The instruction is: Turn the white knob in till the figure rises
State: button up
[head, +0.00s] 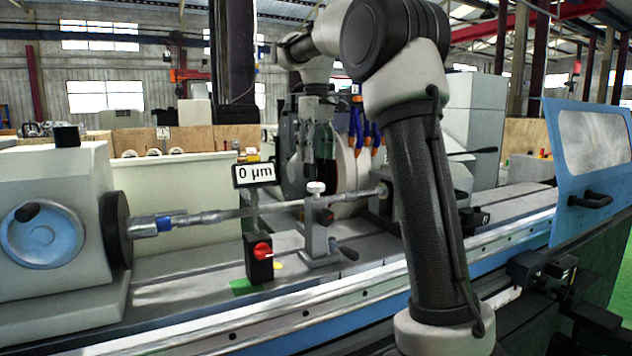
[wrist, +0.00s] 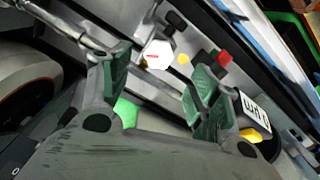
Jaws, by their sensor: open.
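The white knob (head: 316,187) sits on top of a small grey upright stand (head: 320,235) beside the long shaft. In the wrist view the white knob (wrist: 158,54) has a short red mark on its face and shows between my fingertips, beyond them. My gripper (head: 319,155) hangs above the knob, pointing down. In the wrist view my gripper (wrist: 158,66) has its two green fingers apart with nothing between them. The figure display (head: 254,174) reads "0 µm"; the display (wrist: 256,113) also shows in the wrist view, beside the right finger.
A black box with a red knob (head: 263,250) stands below the display, left of the stand. The shaft (head: 240,212) runs between the headstock (head: 60,230) and tailstock. A black lever (head: 346,250) sticks out right of the stand. The grinding wheel (head: 350,168) is close behind.

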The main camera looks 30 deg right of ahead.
aim_at(316, 184)
notch_tip(316, 184, down, 8)
jog(key=shift+w+r, duration=0.1)
jog(key=shift+r, duration=0.05)
dwell(0.3)
jog(key=c, duration=1)
